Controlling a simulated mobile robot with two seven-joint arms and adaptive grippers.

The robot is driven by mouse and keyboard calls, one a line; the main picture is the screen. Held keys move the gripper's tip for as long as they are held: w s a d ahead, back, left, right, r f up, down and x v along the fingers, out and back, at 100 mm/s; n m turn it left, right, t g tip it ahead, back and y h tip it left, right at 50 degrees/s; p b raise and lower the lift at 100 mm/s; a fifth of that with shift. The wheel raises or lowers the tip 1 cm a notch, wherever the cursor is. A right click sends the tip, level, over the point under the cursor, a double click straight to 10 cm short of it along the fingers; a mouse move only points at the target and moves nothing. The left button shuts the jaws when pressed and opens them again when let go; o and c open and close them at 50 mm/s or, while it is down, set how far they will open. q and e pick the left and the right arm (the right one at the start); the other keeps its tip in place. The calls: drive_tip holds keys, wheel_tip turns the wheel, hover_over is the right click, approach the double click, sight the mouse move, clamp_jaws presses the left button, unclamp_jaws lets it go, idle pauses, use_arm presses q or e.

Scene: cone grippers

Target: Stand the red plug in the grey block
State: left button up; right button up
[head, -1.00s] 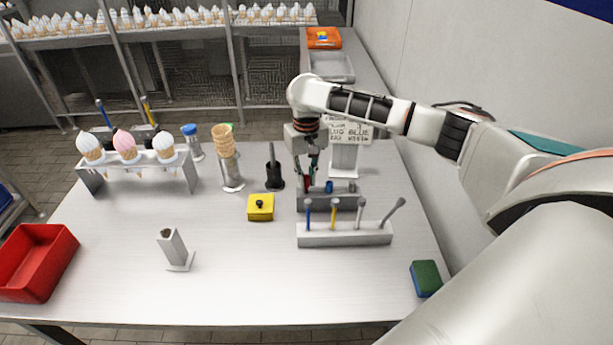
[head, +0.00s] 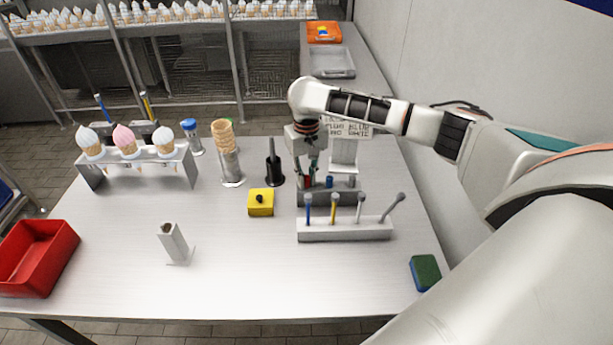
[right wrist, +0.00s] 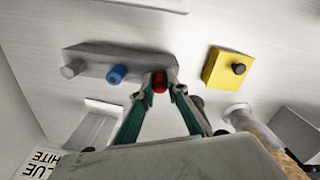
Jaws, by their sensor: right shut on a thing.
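The grey block (head: 345,199) stands on the table behind a white rack. A blue plug (head: 329,182) and a grey plug stand in it; they also show in the right wrist view, the blue one (right wrist: 116,74) beside the grey one (right wrist: 72,69). My right gripper (head: 306,184) points down at the block's left end. In the right wrist view its fingers (right wrist: 160,88) are shut on the red plug (right wrist: 160,80), at that end of the block. The plug's lower end is hidden, so I cannot tell how deep it sits. My left gripper is out of view.
A white rack (head: 345,234) with several coloured sticks stands in front of the block. A yellow box (head: 261,206) and a black holder (head: 274,176) are to the left. A sign (head: 346,129) stands behind. The front middle of the table is clear.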

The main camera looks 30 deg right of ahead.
drive_tip(key=shift+f, duration=0.15)
drive_tip(key=o, duration=0.8)
drive_tip(key=shift+o, duration=0.2)
wheel_tip(320, 180, up, 12)
idle(0.5)
